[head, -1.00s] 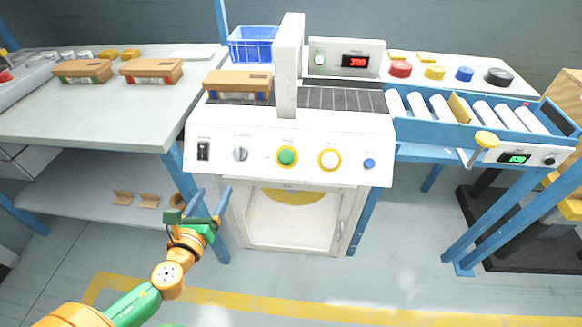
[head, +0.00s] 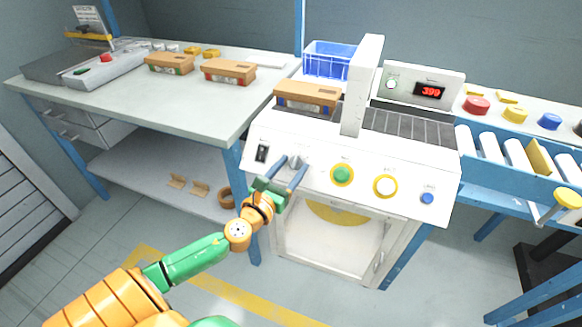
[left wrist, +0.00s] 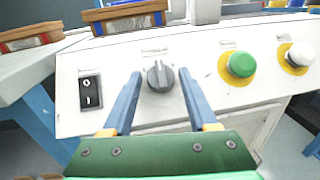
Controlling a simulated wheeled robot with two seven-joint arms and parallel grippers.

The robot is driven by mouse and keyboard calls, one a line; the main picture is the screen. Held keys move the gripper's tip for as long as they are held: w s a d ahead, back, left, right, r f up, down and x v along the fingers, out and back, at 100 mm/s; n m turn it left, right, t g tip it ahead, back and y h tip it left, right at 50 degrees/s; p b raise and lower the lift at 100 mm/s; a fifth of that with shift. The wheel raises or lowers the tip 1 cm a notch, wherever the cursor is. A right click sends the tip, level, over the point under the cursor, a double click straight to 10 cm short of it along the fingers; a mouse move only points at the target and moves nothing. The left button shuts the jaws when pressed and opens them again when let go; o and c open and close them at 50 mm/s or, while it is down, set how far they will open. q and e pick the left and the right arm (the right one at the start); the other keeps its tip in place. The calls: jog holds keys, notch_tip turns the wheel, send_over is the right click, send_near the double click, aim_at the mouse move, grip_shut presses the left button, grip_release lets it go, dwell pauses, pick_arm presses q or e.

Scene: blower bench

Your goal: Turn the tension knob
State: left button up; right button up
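My right gripper is not in view.
On the panel are a black rocker switch (head: 262,153), a green button (head: 342,174), a white button (head: 385,186) and a blue button (head: 427,198). A cardboard box (head: 307,95) lies on the machine's belt. A workbench (head: 190,95) stands left, a roller conveyor (head: 515,153) right.

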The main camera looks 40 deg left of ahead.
pick_arm(q)
grip_shut()
jog(key=shift+d+n+y, duration=0.1)
jog(key=shift+n+y, duration=0.3)
jog(key=n+y, duration=0.1)
jog(key=n+y+p, duration=0.1)
jog(key=n, duration=0.1)
jog(key=n+g+y, duration=0.1)
jog(key=shift+w+d+r+n+y, duration=0.1)
jog(key=shift+d+n+y, duration=0.2)
jog(key=shift+n, duration=0.1)
jog(key=shift+w+d+n+g+y+p, duration=0.1)
jog(key=shift+n+g+y+p, duration=0.15)
jog(key=shift+n+g+y, duration=0.65)
jog(key=shift+d+n+g+y+p, duration=0.15)
jog(key=shift+n+y, duration=0.35)
jog(key=shift+n, duration=0.85)
jog(key=shift+w+a+n+g+y+p, duration=0.1)
jog(key=shift+n+g+y+p, duration=0.2)
jog(key=shift+n+g+y, duration=0.6)
jog(key=shift+n, duration=0.45)
jog(key=shift+o, duration=1.9)
grip_release()
